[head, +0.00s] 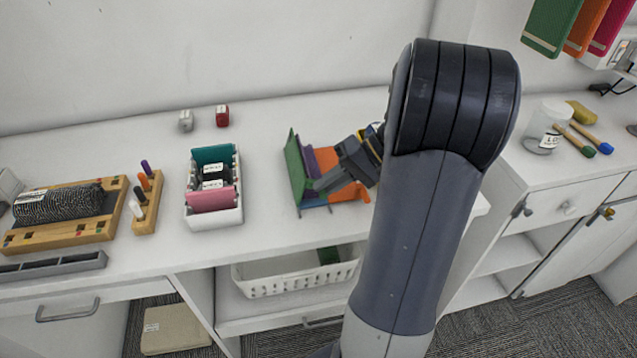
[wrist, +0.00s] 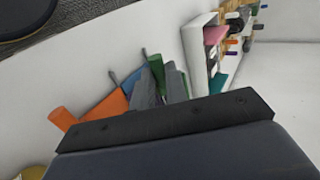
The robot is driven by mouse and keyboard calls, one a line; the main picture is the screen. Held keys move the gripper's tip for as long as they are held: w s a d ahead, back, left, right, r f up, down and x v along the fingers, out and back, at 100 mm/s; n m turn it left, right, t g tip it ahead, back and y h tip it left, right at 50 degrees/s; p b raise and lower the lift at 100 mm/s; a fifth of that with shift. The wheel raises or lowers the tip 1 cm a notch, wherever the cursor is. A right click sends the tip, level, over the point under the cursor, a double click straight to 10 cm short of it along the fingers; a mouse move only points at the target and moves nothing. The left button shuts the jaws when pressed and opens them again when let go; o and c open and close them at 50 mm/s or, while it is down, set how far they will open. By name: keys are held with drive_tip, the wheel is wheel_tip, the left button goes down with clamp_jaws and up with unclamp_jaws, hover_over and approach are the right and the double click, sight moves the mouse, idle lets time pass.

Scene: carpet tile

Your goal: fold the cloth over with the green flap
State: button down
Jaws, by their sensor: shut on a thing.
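The folding board's green flap (head: 295,172) stands raised at the left in the head view; its green also shows between my fingers in the wrist view (wrist: 156,70). My gripper (head: 318,186) reaches in from the right and is shut on the green flap. My wrist hides part of the cloth and the board's right side.
A white bin (head: 215,218) with teal and pink dividers stands to the left. Wooden holders (head: 145,215) with pens and a dark roll lie farther left. Counter between bin and board is clear.

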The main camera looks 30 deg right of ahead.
drive_tip(key=shift+s+d+f+b, duration=0.15)
drive_tip(key=shift+d+f+b, duration=0.1)
drive_tip(key=shift+f, duration=0.25)
drive_tip(key=shift+s+d+f+b, duration=0.1)
drive_tip(key=shift+s+d+f, duration=0.1)
drive_tip(key=shift+f, duration=0.3)
drive_tip(key=shift+d+f, duration=0.1)
drive_tip(key=shift+f, duration=0.2)
drive_tip(key=shift+d+f, duration=0.1)
drive_tip(key=shift+f, duration=0.05)
drive_tip(key=c, duration=1.4)
unclamp_jaws()
drive_tip(key=shift+d, duration=0.1)
drive_tip(key=shift+c, duration=0.2)
drive_tip(key=shift+o, duration=0.2)
drive_tip(key=shift+w+r, duration=0.1)
drive_tip(key=shift+r, duration=0.15)
drive_tip(key=shift+d+r, duration=0.1)
drive_tip(key=shift+d, duration=0.05)
drive_tip(key=v, duration=1)
drive_tip(key=shift+d, duration=0.15)
